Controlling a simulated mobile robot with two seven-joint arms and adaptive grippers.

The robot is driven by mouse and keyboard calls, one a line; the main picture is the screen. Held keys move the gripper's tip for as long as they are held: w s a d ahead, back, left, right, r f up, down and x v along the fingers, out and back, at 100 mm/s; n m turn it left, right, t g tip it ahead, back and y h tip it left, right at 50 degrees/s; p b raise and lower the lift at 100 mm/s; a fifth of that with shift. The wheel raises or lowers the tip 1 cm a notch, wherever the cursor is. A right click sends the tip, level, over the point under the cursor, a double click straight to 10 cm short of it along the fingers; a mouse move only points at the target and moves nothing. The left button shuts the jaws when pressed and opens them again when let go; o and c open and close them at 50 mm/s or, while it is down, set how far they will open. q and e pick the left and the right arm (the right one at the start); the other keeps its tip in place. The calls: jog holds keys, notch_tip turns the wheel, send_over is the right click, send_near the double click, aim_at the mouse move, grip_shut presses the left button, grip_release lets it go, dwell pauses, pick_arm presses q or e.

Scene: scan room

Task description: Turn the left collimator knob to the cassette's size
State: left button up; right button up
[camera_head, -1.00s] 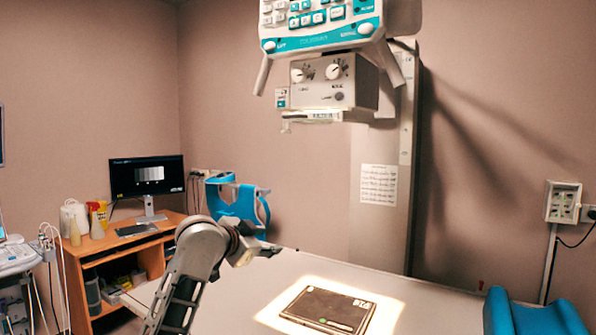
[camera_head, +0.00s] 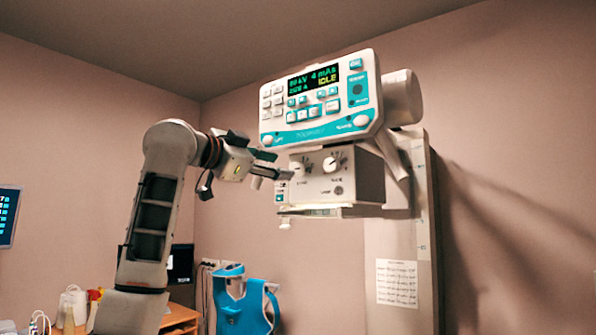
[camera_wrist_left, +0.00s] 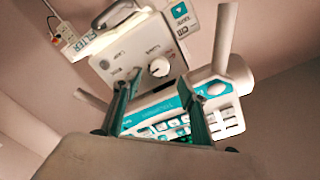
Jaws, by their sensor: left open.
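The collimator box (camera_head: 322,190) hangs under the control console in the head view, with two white knobs on its front. The left collimator knob (camera_head: 298,169) is beside the tips of my left gripper (camera_head: 279,166). The right knob (camera_head: 333,163) is clear of it. In the left wrist view the collimator appears upside down. There the left knob (camera_wrist_left: 159,67) shows between and beyond the two spread fingers (camera_wrist_left: 160,95); my gripper is open and empty. The left finger seems to hide the other knob there. The cassette and my right gripper are out of view.
The console (camera_head: 320,105), its screen reading IDLE, sits just above the collimator, close to my left gripper. Its handle bars (camera_wrist_left: 226,38) flank the collimator in the wrist view. A blue apron (camera_head: 243,300) hangs below. The wall column stands behind, right.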

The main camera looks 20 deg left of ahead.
aim_at(294, 169)
pick_arm(q)
jog(key=p+x, duration=0.1)
jog(key=x, duration=0.4)
jog(key=shift+d+p, duration=0.1)
jog(key=shift+p, duration=0.25)
jog(key=shift+w+d, duration=0.25)
jog(key=shift+w, duration=0.5)
jog(key=shift+c, duration=0.4)
jog(key=c, duration=1)
